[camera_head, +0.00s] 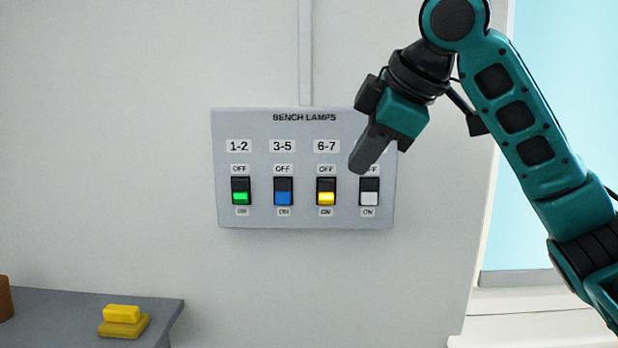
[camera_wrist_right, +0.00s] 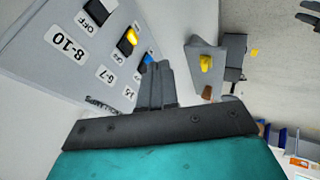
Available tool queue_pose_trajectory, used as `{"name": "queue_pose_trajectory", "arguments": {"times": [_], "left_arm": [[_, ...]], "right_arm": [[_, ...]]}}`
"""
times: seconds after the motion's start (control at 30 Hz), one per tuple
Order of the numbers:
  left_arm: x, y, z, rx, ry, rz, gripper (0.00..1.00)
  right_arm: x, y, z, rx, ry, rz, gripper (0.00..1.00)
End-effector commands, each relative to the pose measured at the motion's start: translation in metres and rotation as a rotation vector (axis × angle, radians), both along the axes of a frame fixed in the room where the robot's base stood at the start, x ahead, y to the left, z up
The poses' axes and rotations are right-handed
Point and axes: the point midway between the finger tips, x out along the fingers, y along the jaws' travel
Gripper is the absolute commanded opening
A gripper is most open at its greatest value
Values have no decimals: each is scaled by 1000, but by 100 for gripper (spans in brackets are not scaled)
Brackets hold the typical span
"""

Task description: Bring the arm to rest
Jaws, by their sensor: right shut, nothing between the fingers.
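My right arm reaches in from the right in the head view, and its gripper (camera_head: 364,160) is in front of the upper right part of the grey switch panel (camera_head: 300,216) marked BENCH LAMPS. The right gripper is shut and empty; its fingers also show in the right wrist view (camera_wrist_right: 157,72). I cannot tell whether the fingertips touch the panel. The panel has a green switch (camera_head: 241,191), a blue switch (camera_head: 283,191), a yellow switch (camera_head: 326,191) and a white switch (camera_head: 369,191). The gripper hides the label above the white switch in the head view. My left gripper is not seen.
A grey shelf (camera_head: 70,325) stands at the lower left with a yellow object (camera_head: 122,320) and a brown object (camera_head: 4,298) on it. A conduit (camera_head: 305,50) runs up from the panel. The wall left of the panel is clear.

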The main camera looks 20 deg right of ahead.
Motion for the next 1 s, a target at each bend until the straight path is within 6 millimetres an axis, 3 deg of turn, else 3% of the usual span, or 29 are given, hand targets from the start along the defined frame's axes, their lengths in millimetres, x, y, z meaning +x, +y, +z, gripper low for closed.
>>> {"name": "queue_pose_trajectory", "arguments": {"times": [0.13,0.23,0.4,0.6,0.83,1.0], "left_arm": [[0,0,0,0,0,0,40],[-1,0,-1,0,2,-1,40],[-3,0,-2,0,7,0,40],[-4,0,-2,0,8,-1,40],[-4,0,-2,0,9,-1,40],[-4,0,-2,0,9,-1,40]], "right_arm": [[7,6,-13,23,7,-1,0],[23,16,-41,77,14,-11,0],[53,41,-114,226,21,-54,0],[69,62,-204,396,19,-139,0],[59,71,-307,557,10,-274,0],[32,68,-380,643,-7,-388,0]]}}
